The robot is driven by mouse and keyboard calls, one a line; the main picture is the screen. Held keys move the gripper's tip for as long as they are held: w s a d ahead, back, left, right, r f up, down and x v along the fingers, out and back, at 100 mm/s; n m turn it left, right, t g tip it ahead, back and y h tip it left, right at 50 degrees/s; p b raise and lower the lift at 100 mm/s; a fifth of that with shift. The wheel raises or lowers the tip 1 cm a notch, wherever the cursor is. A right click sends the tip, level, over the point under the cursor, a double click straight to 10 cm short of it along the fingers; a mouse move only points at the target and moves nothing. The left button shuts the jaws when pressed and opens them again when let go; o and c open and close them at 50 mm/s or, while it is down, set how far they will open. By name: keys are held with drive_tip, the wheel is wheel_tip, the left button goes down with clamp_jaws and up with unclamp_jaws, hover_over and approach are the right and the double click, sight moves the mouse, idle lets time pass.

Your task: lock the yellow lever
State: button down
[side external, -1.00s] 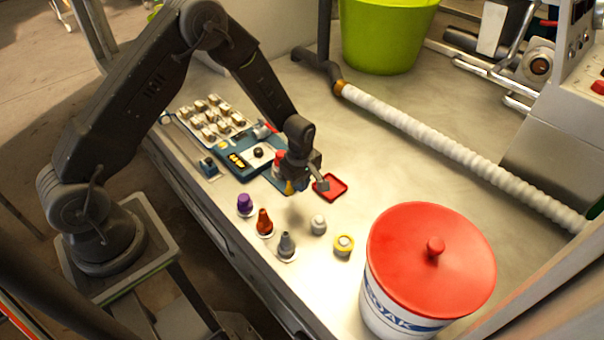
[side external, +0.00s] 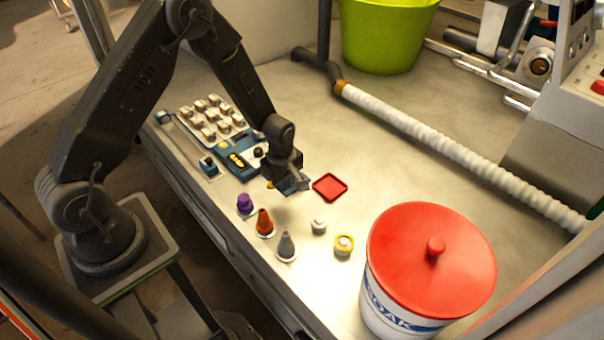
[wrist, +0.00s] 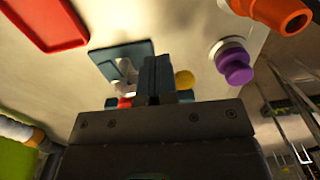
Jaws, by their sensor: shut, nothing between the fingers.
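The yellow lever shows only as a rounded yellow knob (wrist: 184,79) just right of my fingers in the wrist view. In the side view a small yellow bit (side external: 270,186) peeks out below my wrist. A blue plate with white fittings (wrist: 107,51) lies beyond my fingers in the wrist view; a small red part (wrist: 125,102) shows beside them. My gripper (side external: 300,183) is shut and empty, low over this spot; it also shows in the wrist view (wrist: 157,62). The lever's shaft and base are mostly hidden, so I cannot tell its angle or any contact.
A red tray (side external: 330,187) lies right of my gripper. Purple (side external: 244,204), orange (side external: 264,222) and grey (side external: 286,246) pieces stand in front, near white and yellow-ringed knobs. A blue panel (side external: 238,158) is behind left. The table's middle right is clear.

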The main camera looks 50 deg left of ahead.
drive_tip(key=shift+s+a, duration=0.3)
drive_tip(key=shift+a, duration=0.05)
drive_tip(key=shift+d, duration=0.2)
drive_tip(key=shift+d, duration=0.25)
drive_tip(key=shift+w+r, duration=0.1)
wheel_tip(320, 180, up, 10)
idle(0.4)
idle(1.2)
